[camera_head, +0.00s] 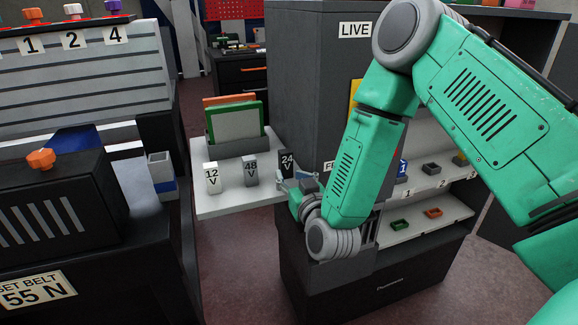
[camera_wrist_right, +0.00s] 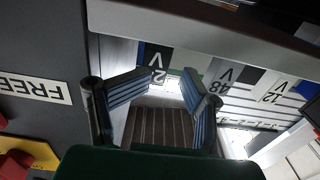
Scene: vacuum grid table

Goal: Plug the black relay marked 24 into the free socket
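The black relay marked 24 V (camera_head: 287,163) stands upright on a white shelf (camera_head: 240,205), right of the grey 48 V relay (camera_head: 250,169) and the white 12 V relay (camera_head: 212,178). My right gripper (camera_head: 304,184) is beside the black relay, at its front right. In the right wrist view the relay (camera_wrist_right: 153,57) appears upside down beyond the open fingers (camera_wrist_right: 170,78); I see nothing held between them. A FREE label (camera_wrist_right: 34,88) is on the dark cabinet there. In the head view my arm covers most of that label, and I cannot see the free socket. My left gripper is out of view.
The dark cabinet (camera_head: 305,85) with a LIVE label (camera_head: 354,30) rises close behind my right arm. A green and orange folder holder (camera_head: 234,124) stands behind the relays. Shelves with small coloured bins (camera_head: 433,212) are at right. A black machine (camera_head: 50,200) fills the left.

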